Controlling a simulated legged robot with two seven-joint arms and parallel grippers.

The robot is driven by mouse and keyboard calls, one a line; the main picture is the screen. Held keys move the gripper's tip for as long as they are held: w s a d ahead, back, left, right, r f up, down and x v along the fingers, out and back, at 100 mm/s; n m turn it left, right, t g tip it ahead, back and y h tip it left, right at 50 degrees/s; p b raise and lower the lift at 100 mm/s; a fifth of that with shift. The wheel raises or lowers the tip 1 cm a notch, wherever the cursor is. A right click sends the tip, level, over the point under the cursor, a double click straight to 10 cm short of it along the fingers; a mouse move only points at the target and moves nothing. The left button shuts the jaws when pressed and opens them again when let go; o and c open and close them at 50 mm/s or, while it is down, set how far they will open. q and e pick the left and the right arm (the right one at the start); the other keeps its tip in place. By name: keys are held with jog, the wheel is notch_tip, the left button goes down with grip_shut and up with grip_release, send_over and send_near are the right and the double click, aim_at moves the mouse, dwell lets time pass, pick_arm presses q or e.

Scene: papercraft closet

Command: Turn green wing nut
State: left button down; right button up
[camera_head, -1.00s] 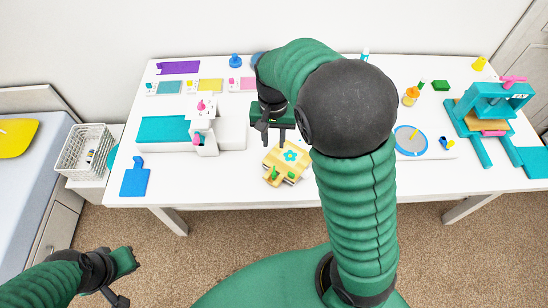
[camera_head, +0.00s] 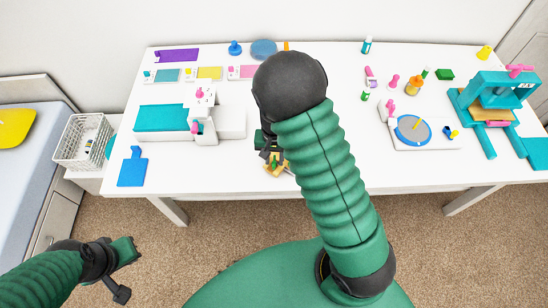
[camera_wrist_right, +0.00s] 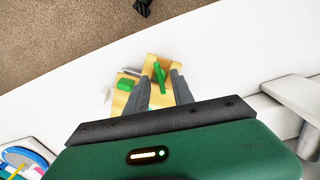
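A small yellow wooden block piece (camera_head: 284,170) sits near the table's front edge, mostly hidden behind my right arm in the head view. In the right wrist view this yellow piece (camera_wrist_right: 160,60) carries a long green wing nut (camera_wrist_right: 160,72) and a second, blockier green part (camera_wrist_right: 125,84). My right gripper (camera_head: 272,158) is over the piece. In the right wrist view its fingers (camera_wrist_right: 160,80) are apart, with the long wing nut in line with the gap between them; contact cannot be told.
A white and teal machine (camera_head: 228,122) stands left of the right gripper, and a blue paddle-shaped piece (camera_head: 132,168) lies near the left edge. A turntable with a blue disc (camera_head: 412,129) and a teal press (camera_head: 495,95) stand to the right.

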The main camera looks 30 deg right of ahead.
grip_shut()
dwell(0.4)
